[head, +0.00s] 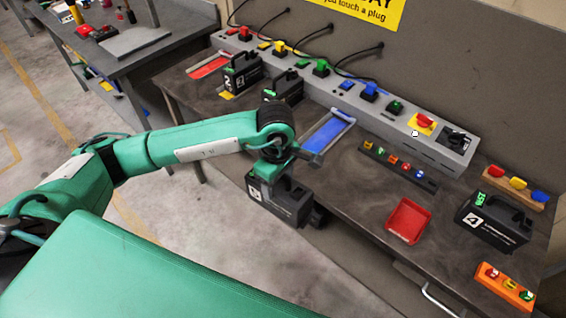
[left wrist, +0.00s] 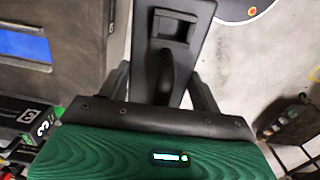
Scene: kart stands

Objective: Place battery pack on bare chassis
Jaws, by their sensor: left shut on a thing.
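My left gripper (head: 272,170) is shut on the handle of a dark grey battery pack (head: 290,204). It holds the pack upright in front of the bench's front edge, over the floor. In the left wrist view the pack (left wrist: 174,28) shows from above between the two fingers. Other battery packs stand on the bench: one marked 2 (head: 241,74), one behind my left wrist (head: 284,88), and one marked 4 (head: 493,222). I cannot make out a bare chassis in either view. My right gripper is not in view.
The bench (head: 365,195) carries a blue tray (head: 328,132), a red tray (head: 408,221), a button strip (head: 398,167) and an orange button box (head: 504,288). A long grey power strip (head: 330,92) with plugs runs along the back. A second bench (head: 110,60) stands at upper left.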

